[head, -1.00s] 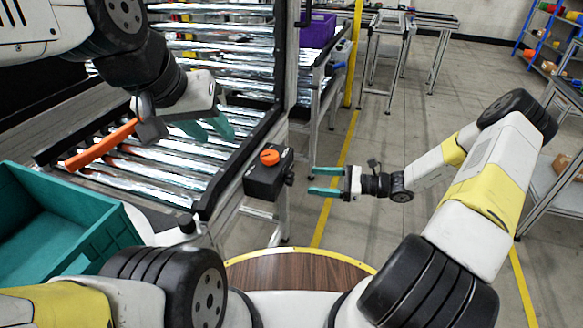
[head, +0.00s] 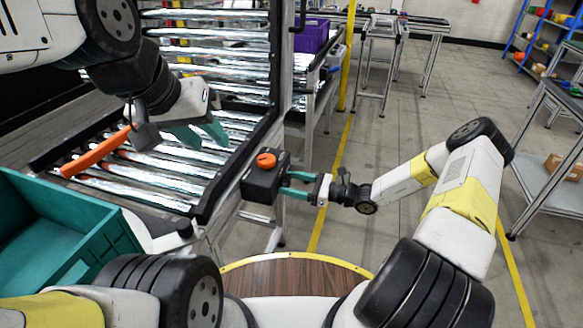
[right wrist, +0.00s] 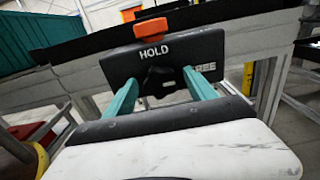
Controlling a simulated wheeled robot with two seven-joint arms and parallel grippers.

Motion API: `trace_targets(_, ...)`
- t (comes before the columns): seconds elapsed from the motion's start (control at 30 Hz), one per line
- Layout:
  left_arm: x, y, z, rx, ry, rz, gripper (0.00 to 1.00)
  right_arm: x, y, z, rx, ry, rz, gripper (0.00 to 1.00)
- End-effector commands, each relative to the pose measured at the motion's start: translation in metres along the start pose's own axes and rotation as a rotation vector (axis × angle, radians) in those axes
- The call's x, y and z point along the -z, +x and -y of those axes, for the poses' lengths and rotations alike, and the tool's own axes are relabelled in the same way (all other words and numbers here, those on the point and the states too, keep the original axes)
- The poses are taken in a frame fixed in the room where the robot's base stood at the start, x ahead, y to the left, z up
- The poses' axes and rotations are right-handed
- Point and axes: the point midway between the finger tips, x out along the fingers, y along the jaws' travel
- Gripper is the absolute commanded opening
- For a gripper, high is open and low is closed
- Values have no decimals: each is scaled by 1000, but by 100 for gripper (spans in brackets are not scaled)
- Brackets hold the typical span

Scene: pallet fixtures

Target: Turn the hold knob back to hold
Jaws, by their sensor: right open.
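The black control box (head: 262,178) has an orange button (head: 266,159) on top and stands at the end of the roller conveyor. In the right wrist view its face carries the word HOLD (right wrist: 153,51) at top and FREE, partly covered, at right. The black hold knob (right wrist: 160,79) sits on that face; its pointing direction is unclear. My right gripper (right wrist: 160,82) is open, its teal fingers on either side of the knob; contact cannot be told. In the head view the right gripper (head: 285,182) reaches the box's right side. My left gripper (head: 200,133) is open and empty above the rollers.
An orange bar (head: 95,152) lies across the rollers (head: 150,180) near my left gripper. A teal crate (head: 95,235) stands at the lower left. A purple bin (head: 311,37) is farther back.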

Motion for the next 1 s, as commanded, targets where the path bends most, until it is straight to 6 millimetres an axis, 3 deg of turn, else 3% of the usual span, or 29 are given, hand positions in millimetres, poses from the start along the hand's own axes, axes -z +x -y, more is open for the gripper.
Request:
trace_targets(0.13,0,0,0,0,0,0,36,0,0,0,0,0,0,65)
trace_targets(0.4,0,0,0,0,0,0,36,0,0,0,0,0,0,12)
trace_targets(0.47,0,0,0,0,0,0,36,0,-1,0,0,-1,0,3)
trace_targets(0.77,0,0,0,0,0,0,36,0,-1,0,1,-43,0,3)
trace_targets(1.0,0,0,0,0,0,0,36,0,-1,0,2,-185,0,3)
